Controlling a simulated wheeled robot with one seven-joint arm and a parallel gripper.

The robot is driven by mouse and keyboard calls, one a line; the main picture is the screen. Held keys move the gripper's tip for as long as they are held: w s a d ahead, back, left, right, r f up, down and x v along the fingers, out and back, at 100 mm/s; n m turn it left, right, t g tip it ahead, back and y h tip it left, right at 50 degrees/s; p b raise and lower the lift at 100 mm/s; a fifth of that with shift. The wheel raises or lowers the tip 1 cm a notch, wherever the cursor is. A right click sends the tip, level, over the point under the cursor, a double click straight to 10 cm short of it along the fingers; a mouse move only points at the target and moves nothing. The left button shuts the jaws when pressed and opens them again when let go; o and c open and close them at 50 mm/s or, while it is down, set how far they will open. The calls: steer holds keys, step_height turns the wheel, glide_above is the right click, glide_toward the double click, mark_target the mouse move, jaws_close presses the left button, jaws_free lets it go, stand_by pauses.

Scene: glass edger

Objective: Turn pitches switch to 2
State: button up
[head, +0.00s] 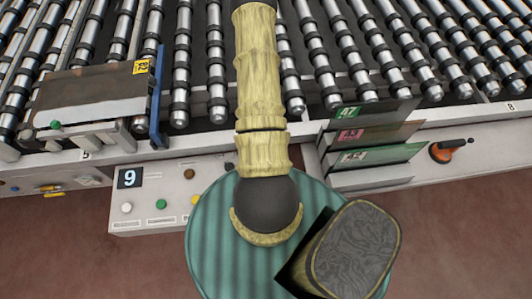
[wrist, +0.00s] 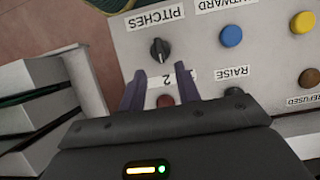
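The pitches switch is a small black rotary knob (wrist: 160,49) on a light grey control panel (wrist: 225,58). In the wrist view its "PITCHES" label (wrist: 165,18) reads upside down above it, and a "2" label (wrist: 167,79) lies below it. I cannot tell its exact setting. My gripper (wrist: 160,76) is open and empty, its two dark purple fingers apart. The knob shows just beyond the fingertips, roughly in line with the gap between them, with no contact visible. In the head view my arm hides the gripper and the knob.
Blue (wrist: 231,36), yellow (wrist: 302,23) and brown (wrist: 309,77) buttons share the panel, plus a red one (wrist: 165,101) between the fingers. In the head view, numbered glass panes (head: 375,133) stand right of my arm, and a roller conveyor (head: 330,50) lies behind.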

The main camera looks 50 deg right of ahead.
steer(key=p+v, duration=0.6)
steer(key=v, duration=0.4)
stand_by(0.3)
steer(key=w+a+r+n+t+h+b, duration=0.35)
steer(key=w+a+r+n+b, duration=0.25)
steer(key=w+a+r+b, duration=0.65)
steer(key=a+r+n+t, duration=0.2)
steer(key=a+r, duration=0.1)
steer(key=a, duration=0.3)
steer(key=shift+w+n+b, duration=0.35)
steer(key=shift+n, duration=0.05)
steer(key=shift+r+y, duration=0.1)
steer(key=shift+y, duration=0.15)
